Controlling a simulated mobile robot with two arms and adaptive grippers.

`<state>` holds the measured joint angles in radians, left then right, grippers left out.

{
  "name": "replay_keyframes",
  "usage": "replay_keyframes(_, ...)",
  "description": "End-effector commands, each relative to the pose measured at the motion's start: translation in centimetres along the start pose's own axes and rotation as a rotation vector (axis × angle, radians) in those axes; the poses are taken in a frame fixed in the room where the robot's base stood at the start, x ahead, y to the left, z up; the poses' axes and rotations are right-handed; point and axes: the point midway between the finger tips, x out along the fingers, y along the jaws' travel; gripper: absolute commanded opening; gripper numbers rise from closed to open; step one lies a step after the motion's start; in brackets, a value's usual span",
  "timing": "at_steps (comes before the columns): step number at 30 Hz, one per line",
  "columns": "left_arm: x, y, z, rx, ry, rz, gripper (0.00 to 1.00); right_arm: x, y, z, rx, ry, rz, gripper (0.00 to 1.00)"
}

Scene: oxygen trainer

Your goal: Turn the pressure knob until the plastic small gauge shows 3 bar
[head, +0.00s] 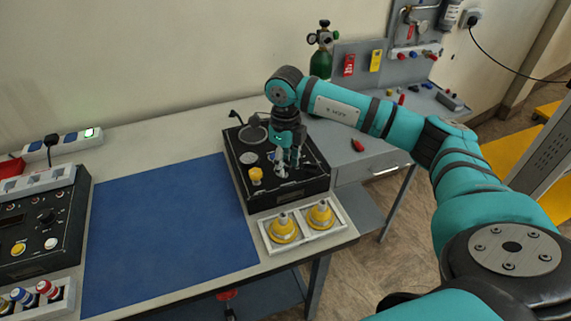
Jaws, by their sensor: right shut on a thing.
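The black oxygen trainer box (302,187) stands on the table, right of the blue mat. My right gripper (286,168) points down over its top panel, shut on what looks like the pressure knob, which the fingers mostly hide. A small round gauge (248,157) sits on the panel left of the gripper, with a larger round dial (253,134) behind it. Their readings are too small to make out. A yellow knob (256,175) stands on the panel to the left of the fingers, apart from them. My left gripper is not in view.
A white tray (267,235) with two yellow cone-shaped parts is in front of the box. The blue mat (165,235) is bare. A black control panel (38,232) stands at left. A green gas cylinder (321,64) and a grey tool board are behind.

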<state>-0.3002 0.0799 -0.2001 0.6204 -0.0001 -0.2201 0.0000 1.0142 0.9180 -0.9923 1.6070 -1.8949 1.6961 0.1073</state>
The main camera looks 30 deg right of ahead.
Motion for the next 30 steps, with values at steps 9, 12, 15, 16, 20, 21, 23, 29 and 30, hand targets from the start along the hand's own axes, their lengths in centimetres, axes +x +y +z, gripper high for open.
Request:
replay_keyframes(9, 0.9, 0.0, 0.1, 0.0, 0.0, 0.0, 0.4, -0.1, 0.0, 0.1, 0.295, -0.005, -0.002, 0.03)
replay_keyframes(12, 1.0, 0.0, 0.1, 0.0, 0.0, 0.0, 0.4, -0.1, 0.0, 0.1, 0.38, -0.005, -0.002, 0.03)
replay_keyframes(15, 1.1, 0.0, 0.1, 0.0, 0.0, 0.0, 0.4, -0.1, 0.1, 0.1, 0.454, -0.005, -0.002, 0.03)
replay_keyframes(16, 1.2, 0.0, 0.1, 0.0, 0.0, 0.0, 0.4, -0.2, 0.1, 0.1, 0.475, -0.005, -0.002, 0.03)
replay_keyframes(20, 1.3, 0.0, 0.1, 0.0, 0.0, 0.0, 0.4, -0.2, 0.1, 0.1, 0.551, -0.006, -0.002, 0.03)
replay_keyframes(21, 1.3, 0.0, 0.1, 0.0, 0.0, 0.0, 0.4, -0.2, 0.1, 0.1, 0.571, -0.006, -0.002, 0.03)
replay_keyframes(23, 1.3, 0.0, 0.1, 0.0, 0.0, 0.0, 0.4, -0.2, 0.1, 0.2, 0.597, -0.006, -0.002, 0.03)
replay_keyframes(29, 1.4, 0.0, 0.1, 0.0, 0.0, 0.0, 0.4, -0.2, 0.1, 0.2, 0.651, -0.007, -0.002, 0.03)
replay_keyframes(30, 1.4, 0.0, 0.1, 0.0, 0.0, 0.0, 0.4, -0.2, 0.1, 0.2, 0.657, -0.007, -0.001, 0.03)
